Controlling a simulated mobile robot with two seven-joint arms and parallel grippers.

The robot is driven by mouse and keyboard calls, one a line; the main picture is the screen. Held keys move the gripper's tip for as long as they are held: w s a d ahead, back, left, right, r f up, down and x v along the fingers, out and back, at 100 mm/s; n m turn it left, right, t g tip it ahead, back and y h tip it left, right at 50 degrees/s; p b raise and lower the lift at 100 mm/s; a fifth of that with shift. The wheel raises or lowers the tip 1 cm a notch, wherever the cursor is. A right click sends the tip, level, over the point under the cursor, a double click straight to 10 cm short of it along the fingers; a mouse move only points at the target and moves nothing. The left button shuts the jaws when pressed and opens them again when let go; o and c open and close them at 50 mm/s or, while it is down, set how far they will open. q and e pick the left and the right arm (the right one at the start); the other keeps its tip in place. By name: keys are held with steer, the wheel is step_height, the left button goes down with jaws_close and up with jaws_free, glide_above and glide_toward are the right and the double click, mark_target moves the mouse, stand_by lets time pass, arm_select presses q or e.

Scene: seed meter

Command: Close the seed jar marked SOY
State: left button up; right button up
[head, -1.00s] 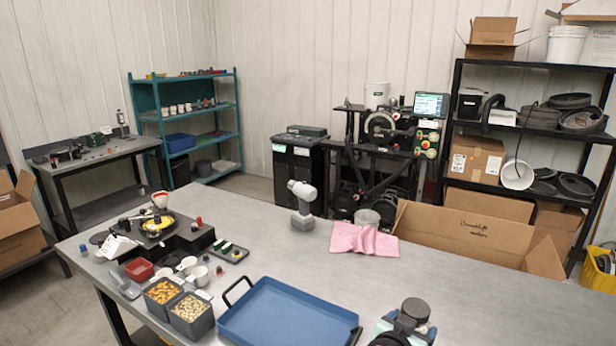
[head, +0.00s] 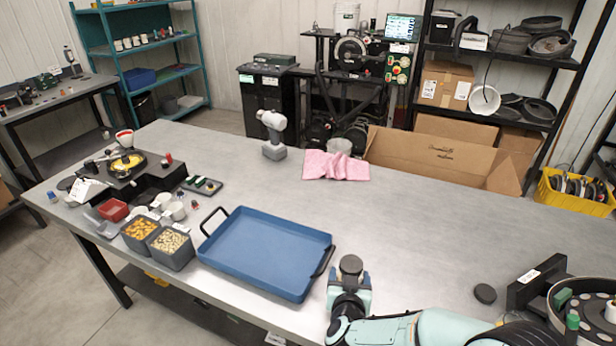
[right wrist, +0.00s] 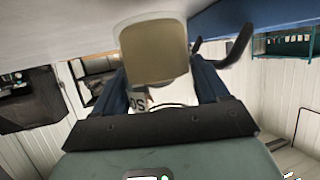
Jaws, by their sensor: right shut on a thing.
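In the right wrist view, my right gripper (right wrist: 157,78) is shut on a beige, rounded jar (right wrist: 153,50). A white label (right wrist: 139,98) with upside-down letters, apparently SO with the rest hidden, shows between the two blue fingers. The jar's opening cannot be made out. In the head view, my right arm comes in from the right and its wrist is beside the blue tray's right end; its fingers and the jar are hidden there. A dark round disc (head: 485,293), perhaps a lid, lies flat on the table to the right. My left gripper is not in view.
The blue tray (head: 232,262) is empty. Left of it stand seed bins (head: 172,262), white cups and a black fixture (head: 135,190). A drill (head: 272,135) and pink cloth (head: 336,168) lie behind. A round machine part (head: 560,300) is at the right edge.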

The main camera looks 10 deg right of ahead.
steer(key=shift+a, duration=0.1)
steer(key=s+a+n+y, duration=0.1)
steer(key=a+n+y, duration=0.1)
steer(key=y, duration=0.1)
steer(key=s+a+r+n+y, duration=0.1)
steer(key=a+n+y, duration=0.1)
steer(key=shift+s+r+t, duration=0.1)
steer(key=shift+s+t, duration=0.2)
steer(key=shift+t, duration=0.1)
steer(key=shift+s+a+r+n+g+y, duration=0.15)
steer(key=shift+s+a+n+y, duration=0.2)
steer(key=shift+a+n+y, duration=0.35)
steer(key=shift+s+a+r+n+g+y, duration=0.1)
steer(key=shift+s+a+n+g+y, duration=0.1)
steer(key=shift+s+a+n+y, duration=0.35)
steer(key=shift+s+a+r+n+g+y, duration=0.15)
steer(key=shift+s+a+n+y, duration=0.05)
steer(key=shift+a+n+y, duration=0.65)
steer(key=shift+d, duration=0.15)
